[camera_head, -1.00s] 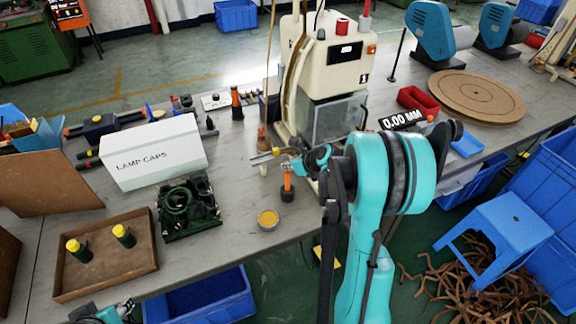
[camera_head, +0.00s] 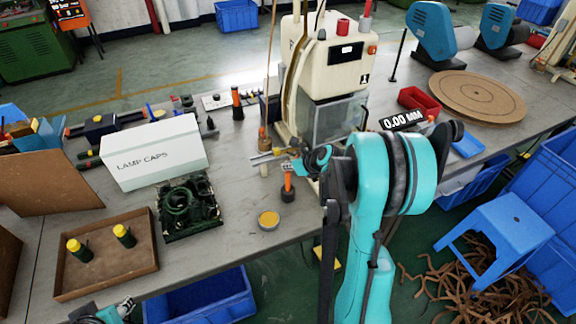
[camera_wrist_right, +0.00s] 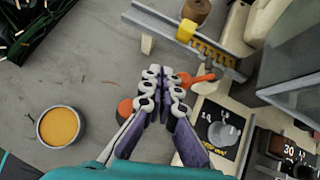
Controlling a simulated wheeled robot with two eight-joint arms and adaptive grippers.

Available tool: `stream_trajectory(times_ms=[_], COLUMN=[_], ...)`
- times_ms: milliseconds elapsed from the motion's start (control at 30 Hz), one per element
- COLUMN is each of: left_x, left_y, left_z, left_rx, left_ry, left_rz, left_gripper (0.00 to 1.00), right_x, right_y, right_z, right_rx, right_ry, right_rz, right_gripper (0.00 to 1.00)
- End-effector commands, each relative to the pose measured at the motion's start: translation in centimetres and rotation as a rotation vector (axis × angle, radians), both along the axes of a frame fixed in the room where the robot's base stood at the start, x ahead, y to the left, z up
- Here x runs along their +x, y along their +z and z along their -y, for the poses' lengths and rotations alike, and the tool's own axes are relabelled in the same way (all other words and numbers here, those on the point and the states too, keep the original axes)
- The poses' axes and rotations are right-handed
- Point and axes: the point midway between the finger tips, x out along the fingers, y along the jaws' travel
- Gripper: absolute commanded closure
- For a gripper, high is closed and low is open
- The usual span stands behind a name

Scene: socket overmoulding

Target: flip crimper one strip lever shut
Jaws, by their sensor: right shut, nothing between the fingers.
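Crimper one (camera_head: 330,62) is the cream machine at the back centre of the bench, with a small display. A metal rail (camera_wrist_right: 160,24) at its foot carries a yellow block (camera_wrist_right: 186,31) and a toothed yellow strip (camera_wrist_right: 212,53). An orange lever-like piece (camera_wrist_right: 203,77) lies by the rail, just past my right fingertips; I cannot tell whether it is the strip lever or whether they touch. My right gripper (camera_head: 291,167), also in the wrist view (camera_wrist_right: 163,88), is shut and empty. My left gripper (camera_head: 118,309) is at the bottom left edge, mostly cut off.
An orange-handled tool in a black base (camera_head: 287,190) stands below my right gripper. A small round orange tin (camera_head: 268,220) is near the front edge. Left are a green tangled part (camera_head: 188,207), a lamp caps box (camera_head: 155,155) and a brown tray (camera_head: 150,262).

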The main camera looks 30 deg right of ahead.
Motion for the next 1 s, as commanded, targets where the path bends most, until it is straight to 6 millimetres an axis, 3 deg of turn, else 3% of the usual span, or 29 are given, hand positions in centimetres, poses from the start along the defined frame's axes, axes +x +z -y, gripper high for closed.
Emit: stream_trajectory(times_ms=[1000], left_x=[0.0], left_y=[-0.2], left_z=[0.0], left_rx=[0.0], left_ry=[0.0], left_rz=[0.0], left_gripper=[0.62], right_x=[-0.3], right_y=[0.4], right_z=[2.0], right_rx=[-0.004], right_ry=[-0.007], right_rz=[0.004], right_gripper=[1.0])
